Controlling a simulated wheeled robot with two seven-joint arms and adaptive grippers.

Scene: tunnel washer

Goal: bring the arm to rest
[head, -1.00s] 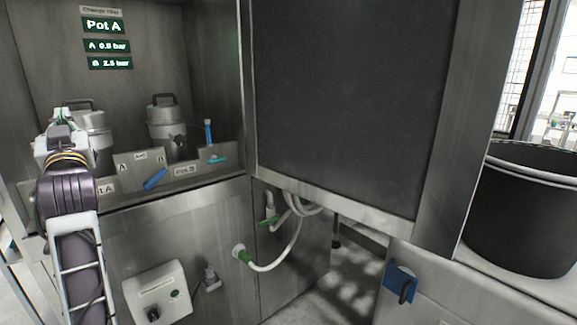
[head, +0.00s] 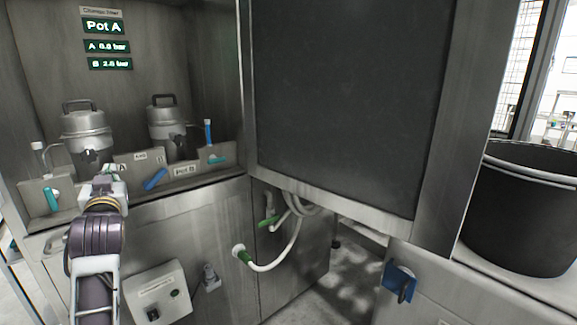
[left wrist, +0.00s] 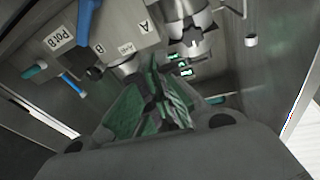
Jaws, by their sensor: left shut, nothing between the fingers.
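My left arm comes in at the lower left of the head view. Its gripper (head: 103,178) is in front of the panel below the left pot, clear of the pots as far as I can tell. In the left wrist view the green-padded fingers (left wrist: 160,100) are together with nothing between them. My right gripper is in neither view.
Two metal pots, left (head: 88,132) and right (head: 166,125), stand in the recess. A blue lever (head: 155,179) sticks out in front of them. A control box (head: 157,293) is below. A large dark panel (head: 345,100) and a black bin (head: 522,210) are to the right.

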